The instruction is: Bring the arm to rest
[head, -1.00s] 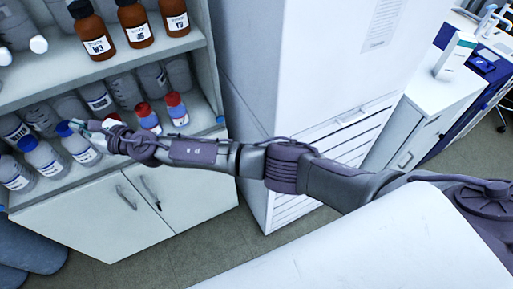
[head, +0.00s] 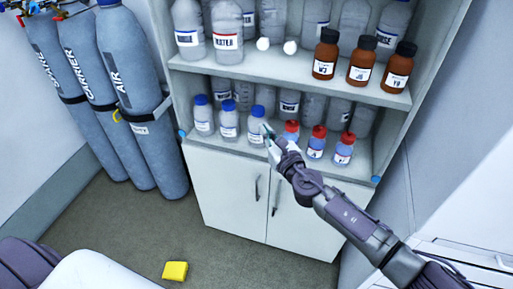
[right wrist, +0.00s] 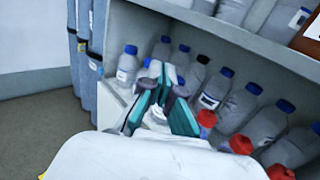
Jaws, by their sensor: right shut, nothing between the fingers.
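My right arm (head: 355,222) comes in from the lower right in the head view and reaches toward the cabinet's lower open shelf. Its gripper (head: 267,131) is shut and empty. In the head view it overlaps the gap between the blue-capped bottles (head: 229,124) and the red-capped bottles (head: 316,143); I cannot tell how far in front of them it is. The right wrist view shows the gripper's teal-padded fingers (right wrist: 160,82) with blue-capped bottles (right wrist: 128,65) beyond and red caps (right wrist: 206,118) to the right. My left gripper is not in view.
The upper shelf (head: 290,76) holds large clear bottles and brown bottles (head: 362,60). Grey gas cylinders (head: 133,95) stand left of the cabinet (head: 225,195). A yellow object (head: 175,271) lies on the otherwise clear floor (head: 115,215) in front.

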